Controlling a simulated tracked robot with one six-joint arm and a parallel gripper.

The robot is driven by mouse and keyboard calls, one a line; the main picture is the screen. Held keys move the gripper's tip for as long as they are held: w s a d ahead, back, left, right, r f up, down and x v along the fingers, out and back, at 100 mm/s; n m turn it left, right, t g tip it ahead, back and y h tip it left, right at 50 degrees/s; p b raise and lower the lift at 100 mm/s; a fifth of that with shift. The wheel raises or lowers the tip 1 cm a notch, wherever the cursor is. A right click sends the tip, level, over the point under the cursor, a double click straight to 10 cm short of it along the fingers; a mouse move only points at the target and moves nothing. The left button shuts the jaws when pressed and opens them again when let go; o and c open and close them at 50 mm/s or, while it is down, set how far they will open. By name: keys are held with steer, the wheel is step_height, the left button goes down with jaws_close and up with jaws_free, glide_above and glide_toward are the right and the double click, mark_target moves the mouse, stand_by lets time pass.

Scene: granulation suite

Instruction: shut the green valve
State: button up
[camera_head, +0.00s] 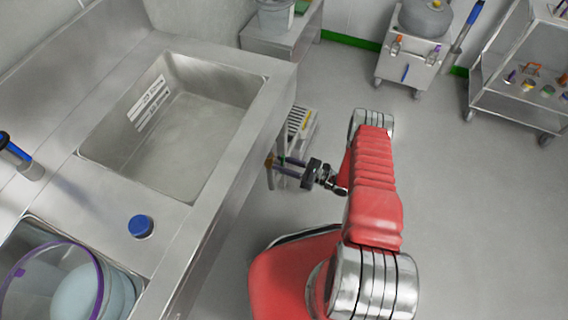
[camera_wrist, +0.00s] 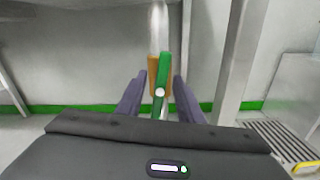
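The green valve handle (camera_wrist: 164,68) is upright in the middle of the wrist view, with a pale round hub (camera_wrist: 160,92) on it. Behind it is the orange-brown valve body (camera_wrist: 153,72) on a pale vertical pipe (camera_wrist: 158,28). The handle runs roughly in line with the pipe. My gripper (camera_wrist: 159,92) is open, with one purple-grey finger on each side of the handle and a visible gap to both. In the head view my gripper (camera_head: 281,165) reaches left under the sink counter toward the brass-coloured valve body (camera_head: 269,160); the handle is hard to make out there.
The steel sink counter (camera_head: 222,190) overhangs the valve. A counter leg (camera_wrist: 242,60) stands right of the pipe. A grated unit with a yellow edge (camera_head: 301,122) is close behind my gripper. A wheeled cart (camera_head: 405,72) stands farther back; open floor lies to the right.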

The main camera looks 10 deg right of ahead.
steer(key=shift+c, duration=0.3)
jaws_close()
steer(key=shift+m, duration=0.3)
stand_by(0.4)
steer(key=shift+m, duration=1.5)
steer(key=shift+f+m, duration=0.2)
steer(key=shift+m, duration=1.3)
